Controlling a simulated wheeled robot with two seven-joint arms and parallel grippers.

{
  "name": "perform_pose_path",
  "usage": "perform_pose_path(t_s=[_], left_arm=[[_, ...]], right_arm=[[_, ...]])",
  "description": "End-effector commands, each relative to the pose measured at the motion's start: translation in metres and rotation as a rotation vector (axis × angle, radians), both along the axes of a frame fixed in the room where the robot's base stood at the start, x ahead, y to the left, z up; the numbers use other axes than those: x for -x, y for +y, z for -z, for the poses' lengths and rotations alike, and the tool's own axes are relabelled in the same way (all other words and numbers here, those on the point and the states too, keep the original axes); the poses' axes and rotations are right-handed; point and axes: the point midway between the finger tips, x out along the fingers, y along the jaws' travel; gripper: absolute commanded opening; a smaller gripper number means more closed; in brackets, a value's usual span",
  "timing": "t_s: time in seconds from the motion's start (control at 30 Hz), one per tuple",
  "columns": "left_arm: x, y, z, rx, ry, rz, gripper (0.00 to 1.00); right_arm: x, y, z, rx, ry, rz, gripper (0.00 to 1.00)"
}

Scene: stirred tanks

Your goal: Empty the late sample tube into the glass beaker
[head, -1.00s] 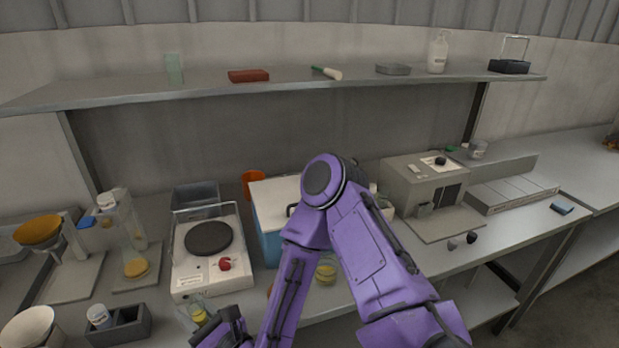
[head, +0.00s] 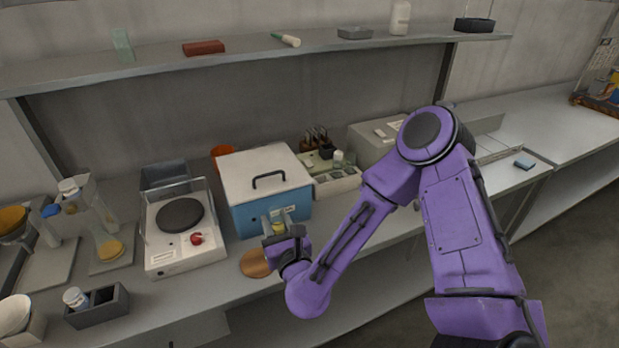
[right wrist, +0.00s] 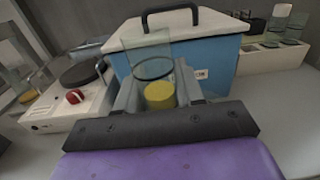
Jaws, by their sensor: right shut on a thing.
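My right gripper (head: 277,234) is shut on a clear glass vessel (right wrist: 160,95) with yellow contents, in front of the blue box. The yellow also shows between the fingers in the head view. I cannot tell whether this vessel is the late sample tube or the glass beaker. Several clear glass tubes (right wrist: 285,28) stand in a pale rack at the right of the wrist view. A clear glass vessel with a yellow bottom (head: 110,249) stands at the left of the bench. My left gripper is out of view.
A blue box with a white lid (head: 264,194) stands behind the gripper. A white hotplate (head: 172,258) with a red knob is to its left. A copper disc (head: 254,263) lies near the bench edge. A grey holder (head: 98,306) is at front left. A shelf (head: 240,58) runs above.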

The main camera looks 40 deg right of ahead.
Motion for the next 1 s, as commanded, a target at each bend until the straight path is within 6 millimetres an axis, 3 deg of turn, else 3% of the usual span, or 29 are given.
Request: perform_pose_path(t_s=[0.03,0.1,0.27,0.47,1.0], left_arm=[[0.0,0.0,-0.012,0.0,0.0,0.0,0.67],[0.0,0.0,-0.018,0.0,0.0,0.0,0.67],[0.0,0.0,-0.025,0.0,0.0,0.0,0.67],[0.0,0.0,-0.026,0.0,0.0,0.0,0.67],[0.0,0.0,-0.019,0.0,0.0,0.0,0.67]], right_arm=[[-0.006,-0.018,-0.023,0.0,-0.009,0.075,0.06],[-0.01,-0.042,-0.042,-0.007,-0.011,0.179,0.06],[-0.011,-0.076,-0.066,-0.024,-0.008,0.333,0.06],[-0.009,-0.084,-0.064,0.055,0.009,0.355,0.06],[-0.001,-0.106,-0.041,0.612,0.107,0.34,0.06]])
